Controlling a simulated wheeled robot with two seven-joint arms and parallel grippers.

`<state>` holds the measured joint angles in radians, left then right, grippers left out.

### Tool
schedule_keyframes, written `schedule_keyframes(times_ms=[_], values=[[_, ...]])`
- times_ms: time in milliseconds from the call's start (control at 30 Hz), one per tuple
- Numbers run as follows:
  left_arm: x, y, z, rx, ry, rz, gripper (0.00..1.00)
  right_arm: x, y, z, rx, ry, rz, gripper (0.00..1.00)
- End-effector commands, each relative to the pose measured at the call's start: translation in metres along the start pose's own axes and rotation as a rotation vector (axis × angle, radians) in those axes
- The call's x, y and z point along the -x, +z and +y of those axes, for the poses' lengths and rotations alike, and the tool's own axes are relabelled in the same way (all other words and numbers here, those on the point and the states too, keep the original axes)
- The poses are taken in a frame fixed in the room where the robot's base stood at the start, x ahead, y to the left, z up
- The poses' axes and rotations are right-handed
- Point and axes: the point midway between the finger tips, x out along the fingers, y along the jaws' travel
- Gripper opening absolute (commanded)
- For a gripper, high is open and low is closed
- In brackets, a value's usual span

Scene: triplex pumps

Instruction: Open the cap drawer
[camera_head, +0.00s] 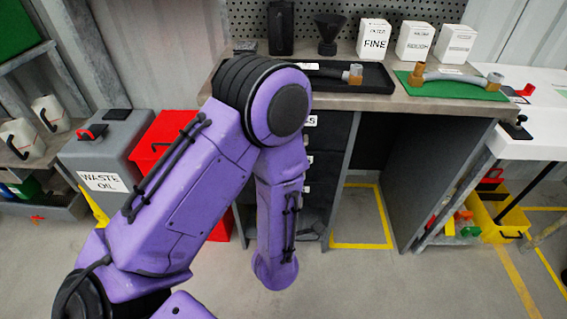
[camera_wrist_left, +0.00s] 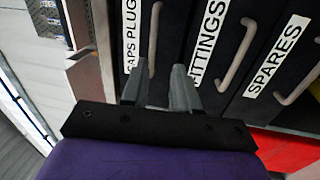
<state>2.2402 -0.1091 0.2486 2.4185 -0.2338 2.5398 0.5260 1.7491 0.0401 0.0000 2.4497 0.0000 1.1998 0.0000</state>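The cap drawer (camera_wrist_left: 170,22) has a black front with a white label reading "CAPS PLUG" in the left wrist view, where the picture is turned sideways. Its pale bar handle (camera_wrist_left: 154,38) runs down toward my left gripper (camera_wrist_left: 158,72). The two grey fingers are apart, and the handle's lower end shows between them; I cannot tell whether they touch it. The drawer looks shut. In the head view my purple left arm hides the gripper and most of the dark drawer stack (camera_head: 330,135). My right gripper is in neither view.
The fittings drawer (camera_wrist_left: 222,20) and spares drawer (camera_wrist_left: 292,62) sit beside it, both with handles. A workbench (camera_head: 410,103) above carries boxes and trays. A red bin (camera_head: 160,140) and grey waste oil bin (camera_head: 105,150) stand left. Floor in front is clear.

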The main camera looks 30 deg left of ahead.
Motion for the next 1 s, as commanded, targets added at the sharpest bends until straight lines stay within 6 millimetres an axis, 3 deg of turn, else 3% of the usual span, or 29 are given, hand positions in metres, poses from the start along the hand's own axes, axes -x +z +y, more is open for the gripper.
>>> schedule_keyframes(times_ms=[167,533,700,900,933,1000], values=[[-0.018,-0.004,0.01,0.069,0.04,0.034,0.29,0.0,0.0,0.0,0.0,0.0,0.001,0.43],[-0.094,-0.007,0.011,0.061,0.036,0.033,0.29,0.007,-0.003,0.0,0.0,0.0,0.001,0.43],[-0.105,-0.007,0.011,0.058,0.035,0.029,0.29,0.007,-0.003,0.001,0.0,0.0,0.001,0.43],[-0.106,-0.007,0.01,0.057,0.034,0.028,0.29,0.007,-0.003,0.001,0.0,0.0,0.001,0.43],[-0.106,-0.007,0.01,0.057,0.034,0.028,0.26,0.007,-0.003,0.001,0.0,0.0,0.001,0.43],[-0.106,-0.007,0.01,0.057,0.034,0.028,0.03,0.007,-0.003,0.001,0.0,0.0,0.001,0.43]])
